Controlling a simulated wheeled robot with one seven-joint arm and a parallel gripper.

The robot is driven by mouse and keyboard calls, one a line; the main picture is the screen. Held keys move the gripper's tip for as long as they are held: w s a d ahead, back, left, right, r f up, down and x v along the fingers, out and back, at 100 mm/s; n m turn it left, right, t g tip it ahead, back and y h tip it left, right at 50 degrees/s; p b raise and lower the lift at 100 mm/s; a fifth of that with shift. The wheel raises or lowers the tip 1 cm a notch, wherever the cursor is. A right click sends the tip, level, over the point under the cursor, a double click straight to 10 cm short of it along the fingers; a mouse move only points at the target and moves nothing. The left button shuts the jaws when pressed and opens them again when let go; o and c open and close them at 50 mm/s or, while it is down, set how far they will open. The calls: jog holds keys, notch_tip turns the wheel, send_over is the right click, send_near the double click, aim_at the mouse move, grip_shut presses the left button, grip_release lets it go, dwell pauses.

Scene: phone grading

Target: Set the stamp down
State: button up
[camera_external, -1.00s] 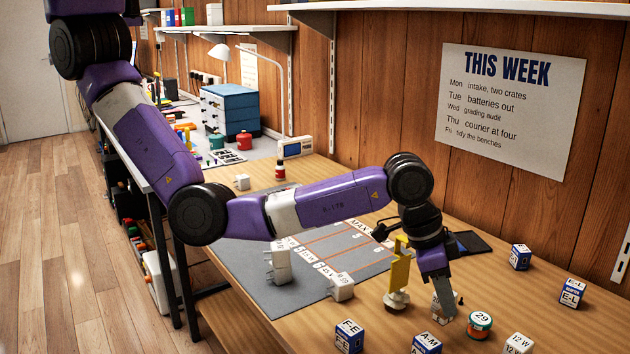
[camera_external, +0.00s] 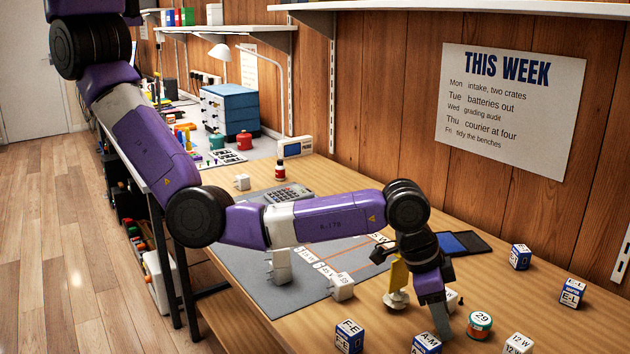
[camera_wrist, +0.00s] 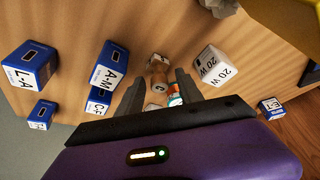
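A small tan stamp (camera_wrist: 158,67) with a letter C on its pale face shows between the finger ends in the wrist view. My gripper (camera_wrist: 161,80) has its two dark fingers apart, one on each side of the stamp, with a gap visible towards the right finger. In the external view my gripper (camera_external: 440,325) points down, low over the front right of the wooden table (camera_external: 480,262). The stamp is hidden there by the fingers. I cannot tell how its base meets the table.
A green-rimmed round tin marked 29 (camera_external: 480,323) is close right of my gripper. A blue-white A-M box (camera_external: 426,343) is close in front. A grey mat (camera_external: 240,262) lies further left.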

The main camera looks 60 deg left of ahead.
jog(key=shift+r, duration=0.1)
jog(key=v, duration=1.2)
dwell(0.4)
